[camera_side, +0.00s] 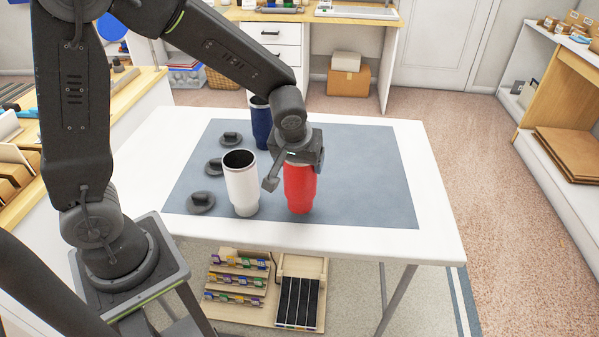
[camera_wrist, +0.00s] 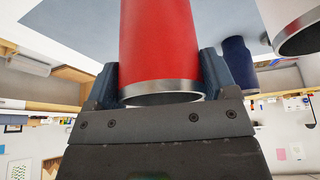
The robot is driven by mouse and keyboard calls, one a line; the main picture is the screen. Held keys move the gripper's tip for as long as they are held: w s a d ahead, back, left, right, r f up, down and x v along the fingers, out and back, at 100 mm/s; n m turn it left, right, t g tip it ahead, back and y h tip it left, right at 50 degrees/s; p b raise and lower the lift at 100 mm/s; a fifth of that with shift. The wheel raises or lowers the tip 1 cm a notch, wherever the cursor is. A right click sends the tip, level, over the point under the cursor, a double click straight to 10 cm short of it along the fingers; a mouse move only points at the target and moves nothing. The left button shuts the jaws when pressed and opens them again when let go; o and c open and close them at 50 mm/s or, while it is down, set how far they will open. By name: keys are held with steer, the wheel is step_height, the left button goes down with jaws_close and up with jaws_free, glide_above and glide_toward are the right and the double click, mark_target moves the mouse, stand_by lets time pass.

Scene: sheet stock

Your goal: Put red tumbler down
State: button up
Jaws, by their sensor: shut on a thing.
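The red tumbler (camera_side: 300,187) is upright at the middle of the grey-blue mat (camera_side: 365,180) on the white table. My gripper (camera_side: 303,160) is around its upper part from above, shut on it; the wrist view also shows the red tumbler (camera_wrist: 160,45) between both fingers (camera_wrist: 160,85), its silver rim toward my palm. Its base appears at or very near the mat; I cannot tell if it touches. A white tumbler (camera_side: 241,183) stands open and upright just left of it. A dark blue tumbler (camera_side: 261,125) stands behind, partly hidden by my arm.
Several dark lids (camera_side: 201,202) lie along the mat's left side. In the wrist view the blue tumbler (camera_wrist: 238,62) and white tumbler (camera_wrist: 290,22) are at the right. The mat's right part is clear. A wooden rack (camera_side: 237,280) sits below the table's front edge.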

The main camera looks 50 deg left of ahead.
steer(key=shift+f, duration=1.65)
steer(key=o, duration=1.3)
steer(key=shift+o, duration=0.2)
steer(key=v, duration=1.2)
steer(key=s+r+m+t+h, duration=0.1)
steer(key=s+r+m, duration=0.2)
steer(key=s, duration=0.4)
steer(key=s+a+r+m+h, duration=0.1)
steer(key=s+r+m, duration=0.2)
steer(key=s, duration=0.4)
steer(key=shift+s+a+r+m+t+h, duration=0.2)
steer(key=shift+a+m+t+h, duration=0.1)
steer(key=shift+m+t, duration=0.15)
